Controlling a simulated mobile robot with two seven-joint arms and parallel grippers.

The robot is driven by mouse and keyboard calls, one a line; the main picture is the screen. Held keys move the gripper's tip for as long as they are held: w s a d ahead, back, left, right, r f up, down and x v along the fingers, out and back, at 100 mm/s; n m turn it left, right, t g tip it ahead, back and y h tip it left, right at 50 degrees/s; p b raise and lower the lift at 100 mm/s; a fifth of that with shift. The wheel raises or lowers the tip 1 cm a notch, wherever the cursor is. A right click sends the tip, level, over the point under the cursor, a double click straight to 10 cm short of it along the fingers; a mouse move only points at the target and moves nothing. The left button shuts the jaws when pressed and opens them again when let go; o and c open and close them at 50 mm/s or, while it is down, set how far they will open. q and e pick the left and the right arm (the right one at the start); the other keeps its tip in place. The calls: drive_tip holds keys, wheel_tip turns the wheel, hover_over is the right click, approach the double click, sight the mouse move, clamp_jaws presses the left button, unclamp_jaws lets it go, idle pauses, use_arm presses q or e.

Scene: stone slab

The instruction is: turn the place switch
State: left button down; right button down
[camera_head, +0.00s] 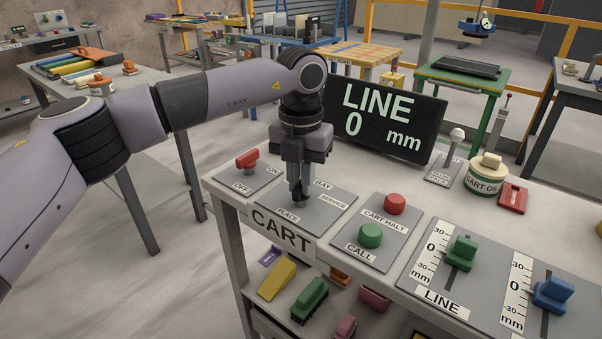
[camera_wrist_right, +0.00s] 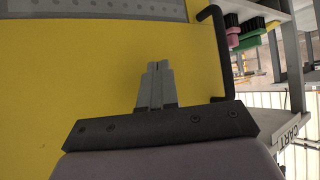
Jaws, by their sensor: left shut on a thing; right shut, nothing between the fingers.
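I cannot tell which mark the knob points to. My right gripper (camera_wrist_right: 156,86) shows in the right wrist view, shut and empty, in front of a yellow surface (camera_wrist_right: 90,60).
Left of the plate is a red OFF/ON switch (camera_head: 247,159). To the right are a red button (camera_head: 395,204), a green button (camera_head: 371,236), a green slider (camera_head: 462,252) and a blue slider (camera_head: 553,294). A LINE display (camera_head: 384,118) stands behind.

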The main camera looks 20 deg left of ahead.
use_arm(q)
drive_tip(key=m, duration=0.2)
drive_tip(key=shift+r+m+p, duration=0.1)
drive_tip(key=shift+m+p, duration=0.2)
drive_tip(key=shift+m, duration=0.1)
drive_tip(key=m, duration=0.2)
drive_tip(key=shift+m, duration=0.4)
drive_tip(key=m+p, duration=0.1)
drive_tip(key=m, duration=0.3)
drive_tip(key=shift+m, duration=1.2)
drive_tip(key=c, duration=1.1)
unclamp_jaws()
